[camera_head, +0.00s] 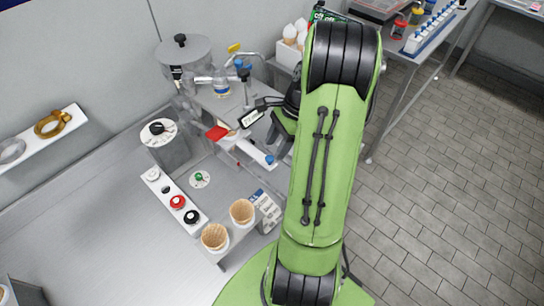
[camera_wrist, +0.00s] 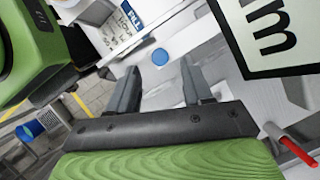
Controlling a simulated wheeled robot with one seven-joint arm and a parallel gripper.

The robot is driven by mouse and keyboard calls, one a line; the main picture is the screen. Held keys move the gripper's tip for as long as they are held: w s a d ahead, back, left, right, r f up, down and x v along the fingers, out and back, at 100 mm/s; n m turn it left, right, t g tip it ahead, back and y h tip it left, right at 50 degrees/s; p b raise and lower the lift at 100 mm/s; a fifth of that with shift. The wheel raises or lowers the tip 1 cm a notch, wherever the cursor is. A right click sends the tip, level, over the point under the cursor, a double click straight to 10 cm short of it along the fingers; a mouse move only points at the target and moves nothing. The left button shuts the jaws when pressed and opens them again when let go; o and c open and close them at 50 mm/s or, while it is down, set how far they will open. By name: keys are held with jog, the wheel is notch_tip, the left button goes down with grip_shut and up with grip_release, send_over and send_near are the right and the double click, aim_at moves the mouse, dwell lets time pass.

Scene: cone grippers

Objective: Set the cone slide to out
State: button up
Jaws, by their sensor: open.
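A white slide bar (camera_head: 248,150) with a blue round knob (camera_head: 270,159) at its near end sticks out from the bench in the head view; I take it for the cone slide. The blue knob also shows in the wrist view (camera_wrist: 160,57), beyond my fingertips and roughly between them. My gripper (camera_wrist: 160,80) is open, with nothing between its two fingers. In the head view my arm covers most of the gripper. I cannot read the slide's position.
A black-framed label (camera_wrist: 270,35) is close at upper right in the wrist view. A red-handled part (camera_wrist: 298,152) lies lower right. A button strip (camera_head: 173,201) and a round hopper (camera_head: 184,62) stand left of my arm.

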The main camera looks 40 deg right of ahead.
aim_at(270, 157)
jog(key=x, duration=0.3)
jog(key=shift+a+f, duration=0.1)
jog(key=shift+f, duration=0.15)
grip_shut()
